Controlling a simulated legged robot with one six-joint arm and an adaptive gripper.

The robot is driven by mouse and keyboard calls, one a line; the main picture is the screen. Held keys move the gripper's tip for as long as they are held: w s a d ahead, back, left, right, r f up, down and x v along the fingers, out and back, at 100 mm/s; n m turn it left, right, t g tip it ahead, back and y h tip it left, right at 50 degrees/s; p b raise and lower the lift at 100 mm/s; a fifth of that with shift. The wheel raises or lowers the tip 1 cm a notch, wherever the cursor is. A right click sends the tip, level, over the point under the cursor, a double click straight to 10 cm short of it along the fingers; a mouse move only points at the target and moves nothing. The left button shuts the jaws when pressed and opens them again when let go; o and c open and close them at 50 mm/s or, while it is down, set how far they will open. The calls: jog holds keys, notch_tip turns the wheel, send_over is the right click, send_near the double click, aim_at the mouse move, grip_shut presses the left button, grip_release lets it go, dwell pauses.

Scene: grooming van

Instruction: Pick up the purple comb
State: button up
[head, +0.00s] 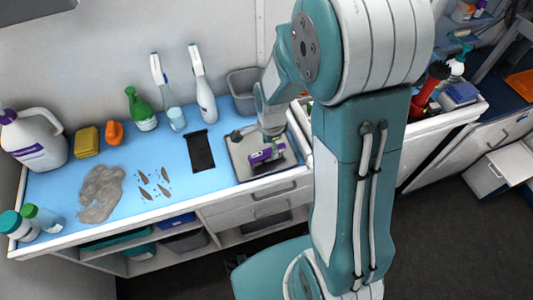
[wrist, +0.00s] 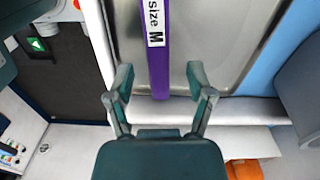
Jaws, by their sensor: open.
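A purple strip with a white "size M" label (wrist: 158,45), which looks like the purple comb, lies over the grey metal tray (wrist: 215,45) in the wrist view. In the head view the purple comb (head: 262,156) is on the tray (head: 245,171) at the right end of the blue worktop, partly hidden by my gripper (head: 271,139). In the wrist view my gripper (wrist: 160,76) is open, one finger on each side of the strip, with gaps on both sides. The strip's lower end is between the fingers. I cannot tell the height of the fingertips above it.
A black flat item (head: 200,152) lies left of the tray. A grey bin (head: 243,91) and spray bottles (head: 205,98) stand behind. Grey fluff (head: 101,194) and brown tufts (head: 155,184) lie further left. The worktop's front edge is close to the tray.

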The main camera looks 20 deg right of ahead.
aim_at(270, 150)
notch_tip(270, 150, down, 3)
jog(key=shift+r, duration=0.1)
jog(key=shift+f, duration=0.5)
jog(key=shift+a, duration=0.3)
jog(key=c, duration=0.9)
jog(key=shift+d, duration=0.2)
grip_shut()
